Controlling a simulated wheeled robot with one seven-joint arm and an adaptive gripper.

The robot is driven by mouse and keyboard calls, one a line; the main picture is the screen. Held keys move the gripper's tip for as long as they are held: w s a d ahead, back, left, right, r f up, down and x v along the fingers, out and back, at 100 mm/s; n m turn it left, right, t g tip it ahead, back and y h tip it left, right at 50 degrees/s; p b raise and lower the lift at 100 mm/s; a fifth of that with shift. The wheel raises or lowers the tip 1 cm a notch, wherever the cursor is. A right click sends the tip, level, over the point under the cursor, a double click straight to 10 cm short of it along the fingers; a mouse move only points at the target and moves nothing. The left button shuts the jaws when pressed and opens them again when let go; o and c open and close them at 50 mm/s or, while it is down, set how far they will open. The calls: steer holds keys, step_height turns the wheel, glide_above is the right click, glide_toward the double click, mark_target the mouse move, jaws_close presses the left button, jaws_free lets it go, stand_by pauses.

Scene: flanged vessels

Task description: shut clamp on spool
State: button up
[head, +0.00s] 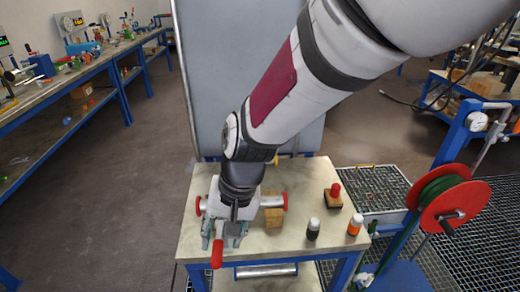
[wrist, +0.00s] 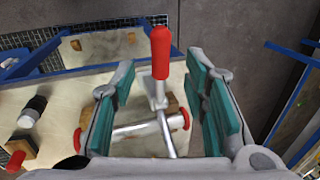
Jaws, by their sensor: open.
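The spool is a pale metal tube with red end rings, lying across the bench. In the head view its right part (head: 271,202) shows beside my gripper (head: 228,232); in the wrist view the tube (wrist: 132,129) runs below the fingers. The clamp has a metal body (wrist: 157,97) at the spool and a red handle (wrist: 161,52), which also shows in the head view (head: 217,254). The handle sticks out toward the bench's front edge. My gripper (wrist: 160,82) is open, its teal pads on either side of the clamp and handle, with visible gaps. The clamp's jaw is partly hidden.
A wooden block (head: 273,216) is by the spool. To the right on the bench (head: 305,258) stand a dark bottle (head: 313,229), an orange bottle (head: 354,225) and a red-knobbed block (head: 334,195). A red reel (head: 450,205) stands beyond the right edge.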

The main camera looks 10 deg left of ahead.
mark_target(218, 253)
steer(key=x, duration=0.6)
steer(key=shift+f, duration=0.2)
jaws_close()
